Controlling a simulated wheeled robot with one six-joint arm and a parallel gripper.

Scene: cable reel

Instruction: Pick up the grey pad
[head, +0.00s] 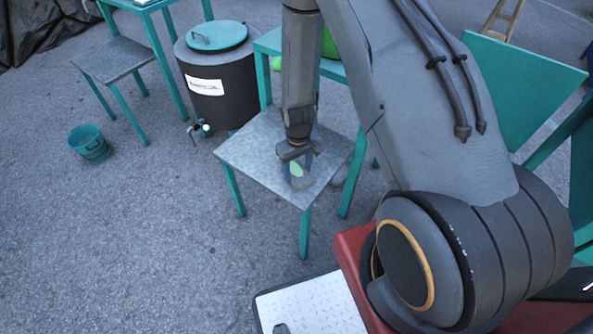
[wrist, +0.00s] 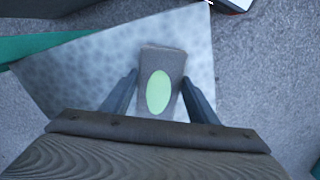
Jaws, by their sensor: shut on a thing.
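The grey pad (wrist: 165,58) is a dark grey block with a light green oval on its face. It lies between the two fingers of my gripper (wrist: 159,75) in the wrist view. The fingers are closed on its two sides. In the head view my gripper (head: 298,166) points down over the small grey-topped table (head: 262,150), and the pad shows low between its fingers, near the table's front corner. I cannot tell whether the pad touches the tabletop or hangs just above it.
The table has teal legs, and its top looks otherwise bare. A dark drum (head: 208,92) with a teal lid stands behind it. A teal bucket (head: 89,143) and a grey-topped stool (head: 112,60) are at the left. Open asphalt lies at the front left.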

